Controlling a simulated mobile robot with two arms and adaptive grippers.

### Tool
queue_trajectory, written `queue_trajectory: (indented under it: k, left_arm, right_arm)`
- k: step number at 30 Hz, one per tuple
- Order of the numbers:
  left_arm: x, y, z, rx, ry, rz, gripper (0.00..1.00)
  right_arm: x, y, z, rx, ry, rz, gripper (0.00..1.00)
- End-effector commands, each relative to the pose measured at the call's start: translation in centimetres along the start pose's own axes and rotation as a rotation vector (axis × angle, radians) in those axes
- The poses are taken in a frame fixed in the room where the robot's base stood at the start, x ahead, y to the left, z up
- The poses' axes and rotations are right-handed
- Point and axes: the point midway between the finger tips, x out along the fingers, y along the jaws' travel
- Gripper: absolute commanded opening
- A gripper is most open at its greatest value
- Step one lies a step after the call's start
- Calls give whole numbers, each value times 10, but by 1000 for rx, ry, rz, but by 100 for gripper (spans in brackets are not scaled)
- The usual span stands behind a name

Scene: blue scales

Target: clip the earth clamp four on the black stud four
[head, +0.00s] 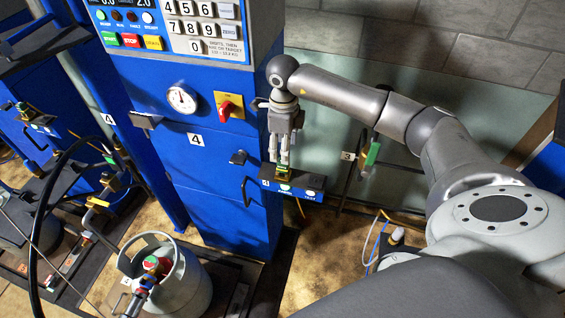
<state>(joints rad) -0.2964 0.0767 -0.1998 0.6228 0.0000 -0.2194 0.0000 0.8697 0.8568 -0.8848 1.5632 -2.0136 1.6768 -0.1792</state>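My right gripper (282,163) points straight down in front of the blue cabinet marked 4. Its fingers are close together on the top of a small green clamp with brass-coloured metal (283,172), which I take to be earth clamp four. The black stud four is not distinguishable; the clamp and fingers cover that spot. I cannot tell whether the clamp's jaws grip the stud. My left gripper is not in view.
A grey gas cylinder (190,290) stands on a scale at the lower left. A green clamp (372,153) hangs by the 3 label at right. A red switch (226,108) and a gauge (182,100) are on the cabinet front. Hoses run at far left.

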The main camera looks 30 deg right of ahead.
Motion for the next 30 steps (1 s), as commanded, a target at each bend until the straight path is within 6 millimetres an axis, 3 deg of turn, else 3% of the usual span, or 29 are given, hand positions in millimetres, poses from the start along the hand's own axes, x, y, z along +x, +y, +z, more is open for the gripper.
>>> queue_trajectory:
  k: [14, 26, 30]
  left_arm:
    - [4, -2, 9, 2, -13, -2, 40]
    - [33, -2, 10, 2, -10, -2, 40]
    - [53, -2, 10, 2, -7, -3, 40]
  right_arm:
    - [8, 1, 0, 0, -2, 3, 55]
    - [58, 1, 1, -1, -1, 4, 55]
    - [79, 1, 1, 0, -3, 2, 55]
